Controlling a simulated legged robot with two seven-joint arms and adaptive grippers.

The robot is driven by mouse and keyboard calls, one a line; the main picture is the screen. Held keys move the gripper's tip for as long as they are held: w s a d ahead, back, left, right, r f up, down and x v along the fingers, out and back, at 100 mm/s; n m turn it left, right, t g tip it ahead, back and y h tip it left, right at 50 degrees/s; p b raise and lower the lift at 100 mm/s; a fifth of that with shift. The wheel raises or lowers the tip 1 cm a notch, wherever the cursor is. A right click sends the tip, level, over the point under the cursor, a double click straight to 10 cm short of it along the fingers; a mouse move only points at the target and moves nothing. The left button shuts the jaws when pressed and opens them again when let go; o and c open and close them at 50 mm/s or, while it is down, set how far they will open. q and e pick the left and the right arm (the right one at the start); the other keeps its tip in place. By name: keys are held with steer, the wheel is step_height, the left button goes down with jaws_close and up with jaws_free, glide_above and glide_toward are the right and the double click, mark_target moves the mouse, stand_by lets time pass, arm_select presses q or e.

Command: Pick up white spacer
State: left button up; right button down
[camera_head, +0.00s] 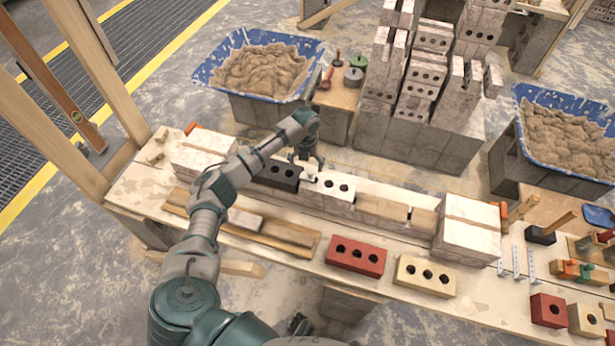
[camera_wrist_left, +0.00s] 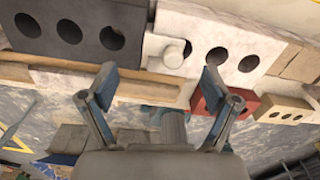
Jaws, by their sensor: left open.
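The white spacer (camera_wrist_left: 172,54) is a small pale piece with a round knob. In the left wrist view it sits between the black brick (camera_wrist_left: 78,28) and the white three-hole brick (camera_wrist_left: 222,48). In the head view the spacer (camera_head: 310,171) is partly hidden under my left gripper (camera_head: 306,161). In the left wrist view my left gripper (camera_wrist_left: 158,80) is open and empty, its two blue-tipped fingers apart, with the spacer showing beyond the gap between them. My right gripper does not show.
The bricks stand in a row on a long plank table (camera_head: 300,215). A red brick (camera_head: 355,256) and a cream brick (camera_head: 425,275) lie at its front. A blue mortar tub (camera_head: 312,75) and a brick stack (camera_head: 405,135) stand behind. Tools lie at right.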

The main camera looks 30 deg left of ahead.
mark_target(309, 172)
arm_select(q)
steer(key=shift+d+f, duration=0.45)
steer(key=shift+d, duration=0.05)
step_height(309, 172, down, 4)
steer(key=shift+w+r+b, duration=0.1)
steer(key=shift+w+b, duration=0.05)
steer(key=shift+b, duration=0.15)
steer(key=shift+a+f, duration=0.2)
steer(key=shift+f, duration=0.1)
steer(key=shift+a, duration=0.3)
steer(key=c, duration=0.8)
steer(key=shift+d, duration=0.15)
steer(key=c, duration=0.3)
steer(key=shift+d, duration=0.25)
steer(key=shift+c, duration=1.4)
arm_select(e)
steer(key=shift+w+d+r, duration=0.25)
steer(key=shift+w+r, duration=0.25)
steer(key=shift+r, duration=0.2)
arm_select(q)
steer(key=shift+r, duration=0.1)
